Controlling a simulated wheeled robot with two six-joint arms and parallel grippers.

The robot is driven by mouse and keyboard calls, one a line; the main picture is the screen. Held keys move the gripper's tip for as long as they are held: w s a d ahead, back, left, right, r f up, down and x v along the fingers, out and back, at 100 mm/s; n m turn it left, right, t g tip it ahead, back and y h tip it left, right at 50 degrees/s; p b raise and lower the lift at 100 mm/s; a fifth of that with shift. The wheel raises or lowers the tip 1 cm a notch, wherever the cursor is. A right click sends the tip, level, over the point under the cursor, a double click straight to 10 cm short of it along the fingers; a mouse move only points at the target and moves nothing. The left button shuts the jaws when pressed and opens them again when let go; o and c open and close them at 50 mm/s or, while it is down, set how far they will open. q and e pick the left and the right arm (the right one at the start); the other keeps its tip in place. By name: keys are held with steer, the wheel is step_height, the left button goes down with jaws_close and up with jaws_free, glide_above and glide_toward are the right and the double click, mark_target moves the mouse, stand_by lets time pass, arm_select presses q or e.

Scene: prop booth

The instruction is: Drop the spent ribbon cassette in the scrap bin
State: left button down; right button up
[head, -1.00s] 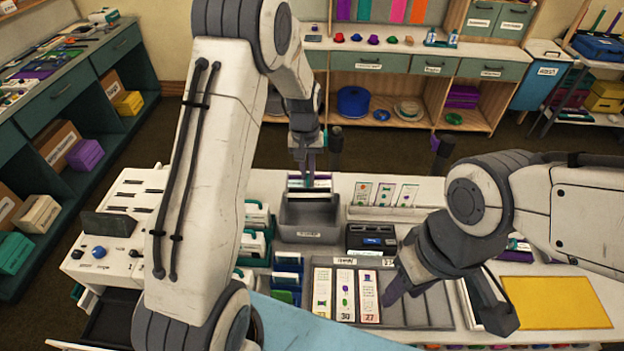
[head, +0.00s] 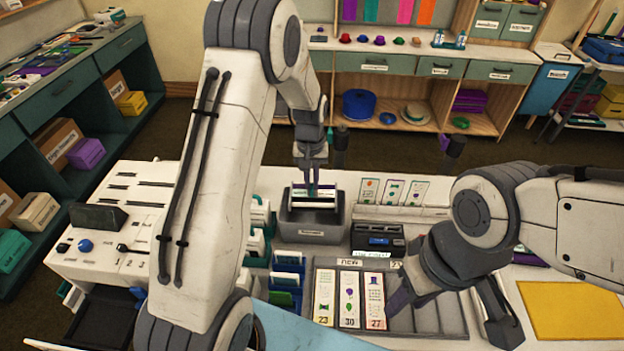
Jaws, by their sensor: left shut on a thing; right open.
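My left gripper (head: 312,190) reaches down over the grey open-topped bin (head: 310,231) at the middle of the bench. It is shut on a slim, pale thing with green and dark bands (head: 317,203), which sits at the bin's mouth. Whether this is the spent ribbon cassette, and whether it touches the bin, I cannot tell. The bin's label is too small to read, and its inside is mostly hidden. My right gripper (head: 450,312) is open and empty above the grey slotted tray (head: 430,322) at the front right.
A dark device (head: 377,240) stands right of the bin. White-and-green cassettes (head: 257,240) and blue ones (head: 287,272) stand in racks to the left. Cards (head: 349,300) lie in the slotted tray. A yellow mat (head: 570,310) lies clear at the right.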

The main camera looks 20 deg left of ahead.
arm_select(q)
steer(key=shift+f+b, duration=1.6)
steer(key=shift+f, duration=1.25)
steer(key=c, duration=0.8)
jaws_free()
steer(key=shift+c, duration=0.2)
steer(key=shift+r, duration=0.1)
step_height(320, 180, up, 10)
steer(key=shift+s+a+r+b, duration=0.1)
steer(key=shift+r+b, duration=0.1)
steer(key=shift+b, duration=0.9)
